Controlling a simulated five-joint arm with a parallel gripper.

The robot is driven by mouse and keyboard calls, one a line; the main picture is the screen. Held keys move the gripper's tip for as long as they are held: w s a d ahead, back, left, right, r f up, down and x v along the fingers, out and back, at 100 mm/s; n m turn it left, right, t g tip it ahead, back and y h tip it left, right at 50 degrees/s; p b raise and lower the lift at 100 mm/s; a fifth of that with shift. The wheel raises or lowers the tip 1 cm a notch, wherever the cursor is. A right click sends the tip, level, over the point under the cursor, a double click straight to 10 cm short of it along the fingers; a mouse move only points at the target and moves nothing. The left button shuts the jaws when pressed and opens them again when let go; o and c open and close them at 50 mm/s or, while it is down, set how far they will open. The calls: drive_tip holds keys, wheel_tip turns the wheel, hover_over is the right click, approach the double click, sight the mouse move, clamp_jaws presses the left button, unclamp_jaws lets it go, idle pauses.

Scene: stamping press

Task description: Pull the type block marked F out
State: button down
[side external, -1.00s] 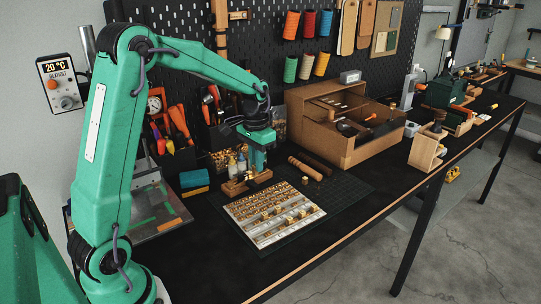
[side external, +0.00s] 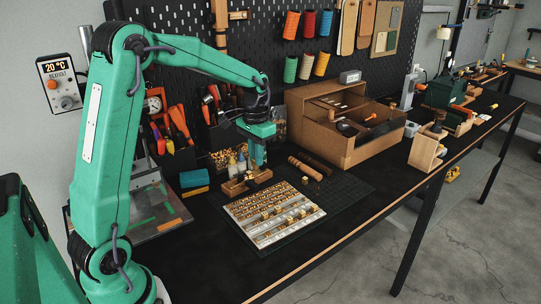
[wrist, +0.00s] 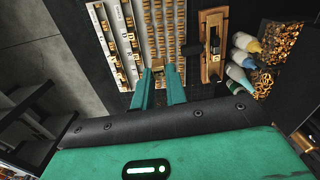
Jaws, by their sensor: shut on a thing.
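My gripper (side external: 259,165) is above the back part of the bench, next to the wooden holder (side external: 247,181) and beyond the type tray (side external: 231,217). In the wrist view its two green fingertips (wrist: 165,70) are close together, shut on a small brass type block (wrist: 165,66). The mark on this block cannot be read. The pale tray (wrist: 97,28) holds rows of brass blocks, some standing higher than others. The wooden holder (wrist: 205,72) lies right of the fingers in the wrist view, with a metal piece in it.
A wooden roller (side external: 304,168) lies right of the holder. Small bottles (side external: 236,165) and a bin of brass pieces (side external: 223,159) stand behind it. A blue and yellow sponge (side external: 194,183) is at left.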

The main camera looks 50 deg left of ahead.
drive_tip(key=shift+r, duration=1.15)
drive_tip(key=shift+r, duration=0.1)
